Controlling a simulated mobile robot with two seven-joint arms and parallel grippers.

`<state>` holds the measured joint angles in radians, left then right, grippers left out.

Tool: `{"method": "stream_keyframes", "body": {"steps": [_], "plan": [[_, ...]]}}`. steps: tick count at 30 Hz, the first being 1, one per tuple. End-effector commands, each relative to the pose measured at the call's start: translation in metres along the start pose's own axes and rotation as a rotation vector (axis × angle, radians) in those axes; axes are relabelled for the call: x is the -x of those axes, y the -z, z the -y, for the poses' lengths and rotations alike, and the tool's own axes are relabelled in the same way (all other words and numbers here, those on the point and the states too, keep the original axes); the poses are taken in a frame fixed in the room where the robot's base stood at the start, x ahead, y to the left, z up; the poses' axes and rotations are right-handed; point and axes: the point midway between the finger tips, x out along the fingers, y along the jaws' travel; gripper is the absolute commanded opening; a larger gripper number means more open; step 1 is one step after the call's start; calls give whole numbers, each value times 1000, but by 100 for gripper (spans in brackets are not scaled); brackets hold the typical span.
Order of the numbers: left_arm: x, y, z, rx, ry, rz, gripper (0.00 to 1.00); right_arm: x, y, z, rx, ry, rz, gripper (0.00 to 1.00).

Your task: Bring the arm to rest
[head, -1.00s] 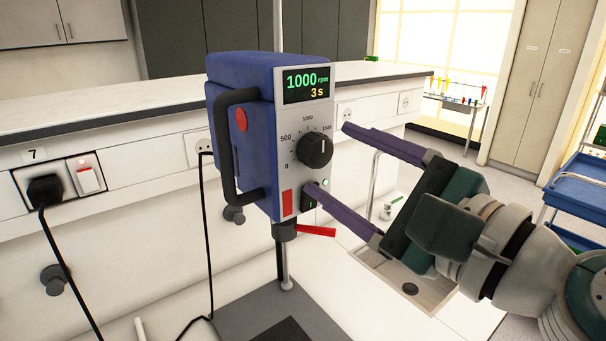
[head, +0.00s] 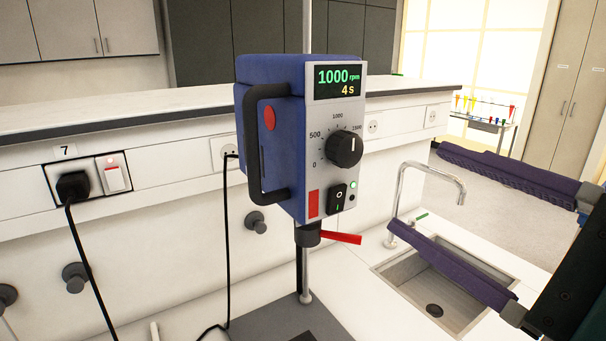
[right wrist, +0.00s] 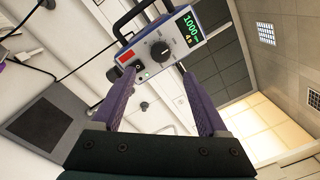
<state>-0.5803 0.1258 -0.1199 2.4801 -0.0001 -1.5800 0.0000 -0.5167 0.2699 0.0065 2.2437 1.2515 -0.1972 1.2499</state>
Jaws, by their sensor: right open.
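My right gripper (head: 415,190) is open and empty at the right of the head view, its two purple fingers spread wide. It is apart from the blue stirrer unit (head: 262,140), with clear space between them. In the right wrist view the gripper (right wrist: 160,92) also shows open, with the stirrer unit (right wrist: 172,62) beyond its fingertips. The stirrer's display (head: 340,81) reads 1000 rpm and 4 s. A green light is lit beside its power switch (head: 338,197). My left gripper is not in view.
A sink (head: 392,272) with a tap (head: 430,168) lies below my right gripper. The stirrer hangs on a vertical rod (head: 307,260) with a red lever (head: 341,238). A black plug (head: 73,187) and its cable are at the left. Open floor lies at the right.

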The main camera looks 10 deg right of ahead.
Motion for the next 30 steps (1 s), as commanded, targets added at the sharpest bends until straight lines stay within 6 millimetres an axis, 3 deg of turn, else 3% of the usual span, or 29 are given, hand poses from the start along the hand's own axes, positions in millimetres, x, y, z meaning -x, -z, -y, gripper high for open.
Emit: {"method": "stream_keyframes", "body": {"steps": [4, 8, 12, 15, 20, 22, 30], "plan": [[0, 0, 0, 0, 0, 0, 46, 1, -11, -23, 184, -104, 33, 77], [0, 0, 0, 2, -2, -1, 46, 16, -19, -81, 655, -370, 119, 77], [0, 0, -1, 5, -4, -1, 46, 57, 7, -136, 1218, -747, 240, 77], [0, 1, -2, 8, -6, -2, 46, 92, 34, -152, 1506, -1010, 326, 77], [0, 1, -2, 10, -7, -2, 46, 155, 72, -149, 1785, -1439, 476, 77], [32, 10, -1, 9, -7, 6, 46, 160, 53, -120, 1803, -1478, 491, 77], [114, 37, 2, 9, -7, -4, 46, 156, 1, -55, 1799, -1475, 489, 77]]}}
